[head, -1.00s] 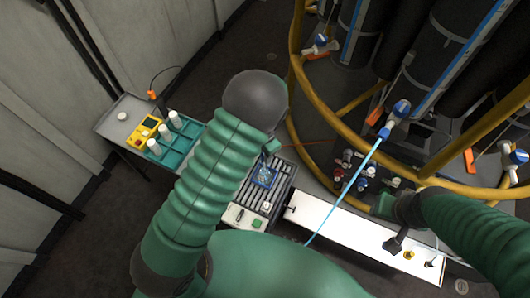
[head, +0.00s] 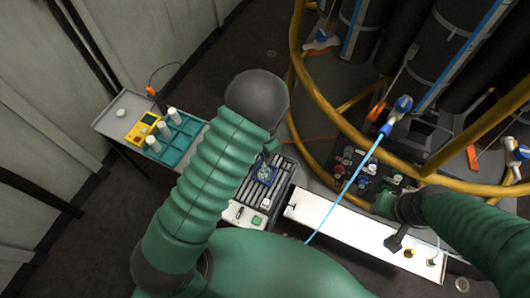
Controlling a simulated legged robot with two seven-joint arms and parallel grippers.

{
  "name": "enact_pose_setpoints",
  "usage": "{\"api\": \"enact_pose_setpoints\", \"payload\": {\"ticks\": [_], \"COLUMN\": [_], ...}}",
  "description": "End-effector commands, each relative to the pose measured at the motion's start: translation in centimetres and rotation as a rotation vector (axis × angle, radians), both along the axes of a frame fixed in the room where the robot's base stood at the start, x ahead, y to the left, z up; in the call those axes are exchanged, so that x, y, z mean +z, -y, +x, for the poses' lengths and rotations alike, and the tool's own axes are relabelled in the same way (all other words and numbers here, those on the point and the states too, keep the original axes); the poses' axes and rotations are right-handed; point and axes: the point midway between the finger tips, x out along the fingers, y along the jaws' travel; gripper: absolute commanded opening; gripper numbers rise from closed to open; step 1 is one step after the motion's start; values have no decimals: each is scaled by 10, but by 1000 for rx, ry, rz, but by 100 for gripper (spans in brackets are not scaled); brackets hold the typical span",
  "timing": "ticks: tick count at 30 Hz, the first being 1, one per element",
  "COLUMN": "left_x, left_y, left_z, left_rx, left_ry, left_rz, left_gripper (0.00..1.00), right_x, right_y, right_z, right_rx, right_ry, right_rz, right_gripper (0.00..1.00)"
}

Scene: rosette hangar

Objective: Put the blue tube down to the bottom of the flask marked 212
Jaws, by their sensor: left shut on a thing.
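The light blue tube (head: 350,182) runs from a blue and white valve (head: 400,104) on a tall dark bottle, down and left across the white tray. Its lower end passes out of sight near the bottom. My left gripper (head: 271,148) is mostly hidden under its own green-sleeved arm, by the dark grey joint. It is shut. A small clear, bluish flask-like thing (head: 264,173) shows just below it, over the grey ribbed tray. No number can be read, so the flask marked 212 cannot be told. My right gripper (head: 394,242) is small and dark over the white tray; its jaws are unclear.
A white tray (head: 330,217) lies below the yellow tubular frame (head: 300,85). A grey ribbed tray (head: 280,188) is beside it. A teal rack (head: 185,135) with white bottles and a yellow meter (head: 143,127) stand at left. Several red and white caps (head: 343,171) sit by the frame.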

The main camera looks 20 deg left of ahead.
Motion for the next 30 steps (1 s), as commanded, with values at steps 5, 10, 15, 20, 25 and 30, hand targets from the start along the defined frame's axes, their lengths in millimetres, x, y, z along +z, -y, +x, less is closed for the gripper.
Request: {"api": "enact_pose_setpoints", "payload": {"ticks": [5,10,15,20,25,30], "left_x": [-9,-15,-16,-16,-19,-22], "left_y": [0,0,0,0,0,0], "left_z": [0,0,0,0,0,0], "left_rx": [0,-1,-1,-1,0,0], "left_ry": [-1,0,1,1,0,0], "left_rz": [1,0,0,0,0,0], "left_gripper": [0,0,0,0,0,0], "right_x": [-5,-8,-8,-8,-7,-7], "right_y": [0,0,0,0,0,0], "right_z": [0,0,0,0,0,0], "right_rx": [0,0,0,0,0,0], "right_ry": [0,0,0,0,0,0], "right_rz": [0,0,0,0,0,0], "right_gripper": [36,36,36,36,36,36]}}
